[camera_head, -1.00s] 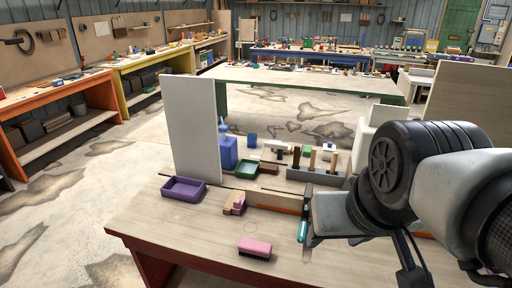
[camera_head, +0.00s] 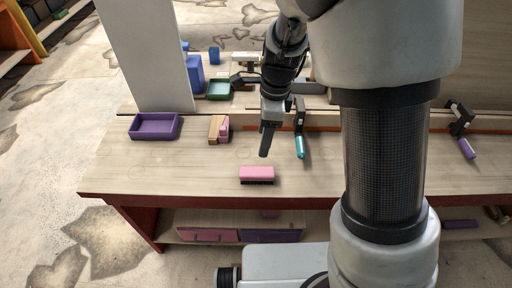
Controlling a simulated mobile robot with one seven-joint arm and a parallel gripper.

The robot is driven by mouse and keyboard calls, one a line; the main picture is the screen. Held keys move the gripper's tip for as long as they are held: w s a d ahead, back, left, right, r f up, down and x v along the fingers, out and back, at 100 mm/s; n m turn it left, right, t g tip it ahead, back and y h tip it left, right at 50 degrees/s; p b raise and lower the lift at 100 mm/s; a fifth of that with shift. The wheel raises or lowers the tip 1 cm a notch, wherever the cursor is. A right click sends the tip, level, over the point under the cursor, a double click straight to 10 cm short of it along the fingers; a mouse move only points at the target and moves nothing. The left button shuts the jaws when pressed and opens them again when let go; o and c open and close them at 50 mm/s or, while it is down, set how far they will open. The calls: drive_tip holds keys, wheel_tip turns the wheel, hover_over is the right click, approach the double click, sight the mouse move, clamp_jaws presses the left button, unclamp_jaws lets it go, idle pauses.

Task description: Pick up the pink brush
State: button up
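The pink brush (camera_head: 257,173) lies on the wooden workbench (camera_head: 205,178) near its front edge, with its dark bristles facing down. My gripper (camera_head: 264,153) hangs above and just behind the brush, pointing down, and appears apart from it. Its fingers show as one dark narrow shape, so I cannot tell whether they are open or shut.
A purple tray (camera_head: 155,126) and a wood-and-pink block (camera_head: 219,129) lie left of my gripper. A teal-handled tool (camera_head: 300,146) is close to its right. A white upright panel (camera_head: 146,55) stands at the back left. The bench front left is clear.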

sight(257, 171)
drive_tip(key=f, duration=0.5)
drive_tip(key=a+f+b, duration=0.1)
drive_tip(key=f, duration=1)
drive_tip(key=shift+a+f+b, duration=0.15)
drive_tip(key=shift+a+b, duration=0.25)
drive_tip(key=c, duration=1.2)
wheel_tip(257, 171, up, 10)
drive_tip(key=shift+r+p, duration=0.1)
drive_tip(key=shift+p, duration=0.6)
